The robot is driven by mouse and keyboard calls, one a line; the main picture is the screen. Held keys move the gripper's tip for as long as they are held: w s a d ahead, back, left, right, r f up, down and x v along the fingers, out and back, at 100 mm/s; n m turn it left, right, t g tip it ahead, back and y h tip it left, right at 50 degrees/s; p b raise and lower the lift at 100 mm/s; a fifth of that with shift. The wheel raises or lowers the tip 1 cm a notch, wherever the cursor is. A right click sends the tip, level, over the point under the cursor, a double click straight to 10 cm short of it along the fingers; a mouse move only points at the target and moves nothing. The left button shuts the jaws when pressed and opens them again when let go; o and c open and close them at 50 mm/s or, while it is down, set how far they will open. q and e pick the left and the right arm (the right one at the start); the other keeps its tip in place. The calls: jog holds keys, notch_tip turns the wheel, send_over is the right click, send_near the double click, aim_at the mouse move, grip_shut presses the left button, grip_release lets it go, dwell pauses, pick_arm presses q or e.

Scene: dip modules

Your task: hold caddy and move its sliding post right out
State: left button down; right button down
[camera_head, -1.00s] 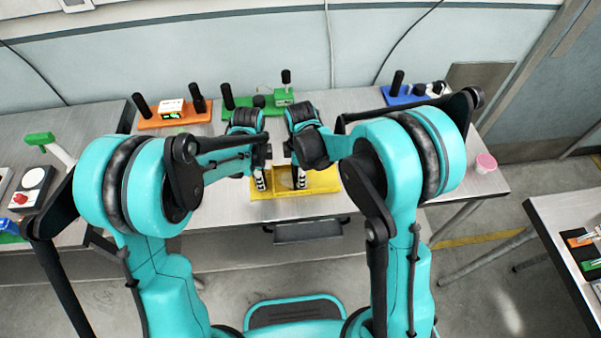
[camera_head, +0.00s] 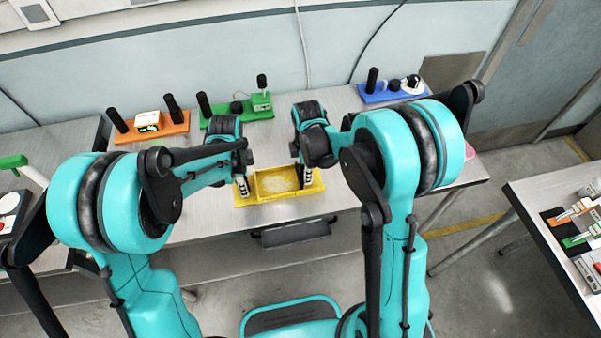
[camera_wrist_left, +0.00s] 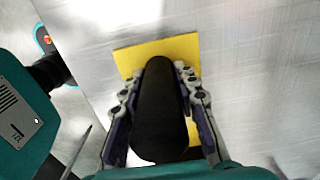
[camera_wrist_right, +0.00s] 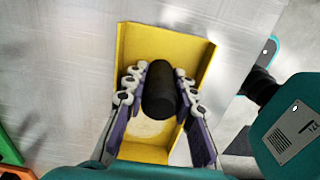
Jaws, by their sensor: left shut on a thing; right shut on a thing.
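The yellow caddy (camera_head: 283,197) lies on the metal table, with a shallow walled tray in it. My left gripper (camera_head: 242,188) is shut on a black upright post (camera_wrist_left: 160,110) at the caddy's left end; the yellow base (camera_wrist_left: 150,54) shows under it. My right gripper (camera_head: 308,178) is shut on a second black post, the sliding post (camera_wrist_right: 160,90), towards the caddy's right end. The yellow tray (camera_wrist_right: 190,48) with its pale floor shows below it. The posts' feet are hidden by the fingers and the posts themselves.
Behind the caddy stand an orange module (camera_head: 172,131), a green module (camera_head: 225,121) and a blue module (camera_head: 376,95), each with black posts. The table is clear right of the caddy, with a pink cup (camera_head: 469,151) partly hidden by my right arm.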

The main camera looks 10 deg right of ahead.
jog(key=c, duration=1.2)
grip_release()
jog(key=shift+r, duration=0.1)
notch_tip(320, 180, up, 12)
jog(key=shift+f, duration=0.1)
pick_arm(q)
jog(key=c, duration=1.1)
grip_release()
jog(key=shift+o, duration=0.2)
jog(key=shift+r, duration=0.1)
